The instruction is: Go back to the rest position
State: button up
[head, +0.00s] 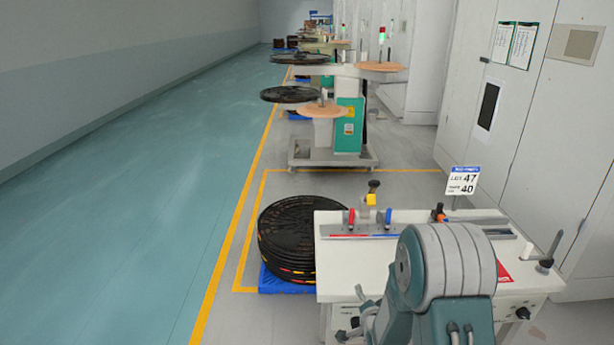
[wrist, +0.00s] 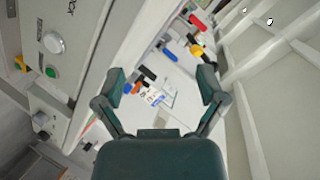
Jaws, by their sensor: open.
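My gripper (wrist: 160,88) shows in the wrist view with its two dark green fingers spread apart and nothing between them. Beyond the fingers are the white workstation top and its sign card with black figures, seen at a steep tilt. In the head view my arm, grey and teal, rises in front of the white workstation (head: 345,280) at the lower right. The gripper itself cannot be made out in the head view.
A stack of black reels (head: 288,238) stands on a blue base left of the workstation. A rewind machine (head: 345,130) stands further back. Grey cabinets (head: 520,90) line the right side. The teal floor (head: 130,220) on the left is clear.

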jog(key=s+r+n+g, duration=0.25)
jog(key=s+r, duration=0.25)
jog(key=r, duration=0.4)
jog(key=s+r+n+g, duration=0.25)
jog(key=s+r, duration=0.25)
jog(key=r, duration=0.3)
jog(key=s+r+n+g, duration=0.1)
jog(key=s+r, duration=0.3)
jog(key=s, duration=0.7)
jog(key=s+r+n+g, duration=0.2)
jog(key=s+r+n, duration=0.2)
jog(key=s, duration=0.8)
jog(key=shift+a+n, duration=0.25)
jog(key=shift+n, duration=0.05)
